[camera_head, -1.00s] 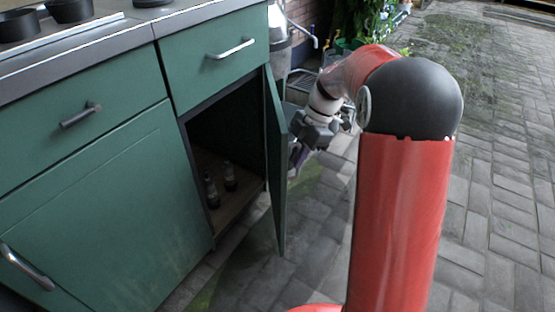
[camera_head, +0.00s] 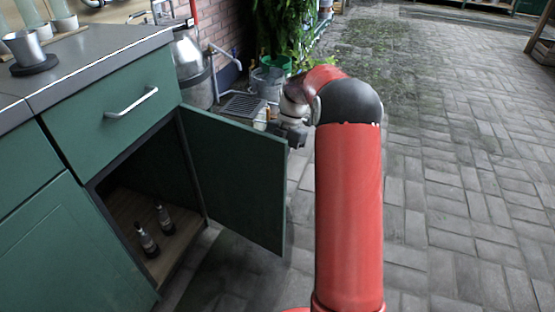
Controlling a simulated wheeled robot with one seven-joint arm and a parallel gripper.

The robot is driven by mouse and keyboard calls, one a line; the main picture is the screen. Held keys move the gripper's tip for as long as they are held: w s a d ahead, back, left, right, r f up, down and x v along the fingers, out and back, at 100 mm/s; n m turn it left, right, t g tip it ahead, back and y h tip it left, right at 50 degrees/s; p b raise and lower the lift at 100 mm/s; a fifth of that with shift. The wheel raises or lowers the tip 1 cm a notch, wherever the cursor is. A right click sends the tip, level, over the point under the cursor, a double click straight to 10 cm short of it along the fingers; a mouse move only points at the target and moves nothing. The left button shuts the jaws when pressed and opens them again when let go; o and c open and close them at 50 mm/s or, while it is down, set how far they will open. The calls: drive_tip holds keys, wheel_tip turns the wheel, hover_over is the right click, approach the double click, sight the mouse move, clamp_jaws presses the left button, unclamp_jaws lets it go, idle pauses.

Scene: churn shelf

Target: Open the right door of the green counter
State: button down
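The green counter (camera_head: 85,122) stands at the left. Its right door (camera_head: 238,180) is swung wide open, hinged at the right side of the cupboard, with its inner face toward me. My gripper (camera_head: 297,136) is at the door's far upper right corner, mostly hidden behind the door edge and my arm. I cannot tell whether its fingers are open or whether they touch the door. The door's handle is out of sight on its outer face. Two small dark bottles (camera_head: 147,240) (camera_head: 166,219) stand on the cupboard floor.
Above the door is a closed drawer with a metal handle (camera_head: 131,103). A metal churn (camera_head: 193,70), a floor grate (camera_head: 244,106) and a bucket (camera_head: 268,82) stand beyond the counter. Paved ground (camera_head: 462,180) at the right is free.

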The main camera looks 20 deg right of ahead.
drive_tip(key=shift+w+d, duration=0.15)
drive_tip(key=shift+d, duration=0.05)
drive_tip(key=c, duration=1.5)
unclamp_jaws()
drive_tip(key=p+v, duration=0.1)
drive_tip(key=v, duration=0.7)
drive_tip(key=shift+f, duration=0.1)
